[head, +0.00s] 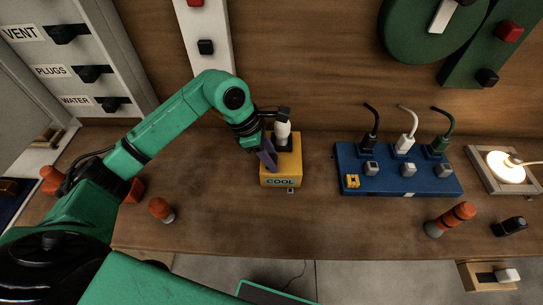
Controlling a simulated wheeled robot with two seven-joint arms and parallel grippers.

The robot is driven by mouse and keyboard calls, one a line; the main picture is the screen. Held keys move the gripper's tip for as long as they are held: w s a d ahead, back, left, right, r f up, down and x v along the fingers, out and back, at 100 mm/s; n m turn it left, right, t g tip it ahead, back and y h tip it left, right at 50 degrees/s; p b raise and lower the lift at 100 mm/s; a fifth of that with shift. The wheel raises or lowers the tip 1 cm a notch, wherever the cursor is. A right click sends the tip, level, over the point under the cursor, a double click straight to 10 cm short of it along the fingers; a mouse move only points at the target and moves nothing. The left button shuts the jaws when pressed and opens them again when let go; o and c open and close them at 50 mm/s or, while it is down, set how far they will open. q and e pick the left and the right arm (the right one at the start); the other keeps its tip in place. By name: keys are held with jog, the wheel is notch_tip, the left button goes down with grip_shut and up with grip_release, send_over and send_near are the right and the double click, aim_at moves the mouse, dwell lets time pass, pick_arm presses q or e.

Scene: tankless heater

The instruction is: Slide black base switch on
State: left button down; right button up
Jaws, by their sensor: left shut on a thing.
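A small switch with a black base (486,278) and a white slider knob (506,275) sits on a wooden block at the lower right, below the table's front edge. The knob is at the right end of the black strip. My left gripper (269,152) is far from it, at the yellow box marked COOL (281,169) in the middle of the table. It is shut on the white upright piece with a black top (282,131) on that box; the exact contact is partly hidden. My right gripper is not in view.
A blue board (350,178) with several plugs and grey switches stands right of the yellow box. A lit lamp (506,166) is at the far right. Labelled switches (68,34) line the left panel.

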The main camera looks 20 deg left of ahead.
aim_at(295, 167)
pick_arm(q)
jog(key=shift+w+d+r, duration=0.1)
dwell(0.3)
jog(key=d, duration=0.2)
jog(key=w+d, duration=0.1)
jog(key=d, duration=0.1)
jog(key=shift+b, duration=0.3)
jog(key=shift+r, duration=0.1)
jog(key=c, duration=0.9)
grip_release()
jog(key=shift+c, duration=0.2)
jog(key=o, duration=0.4)
jog(key=shift+d, duration=0.15)
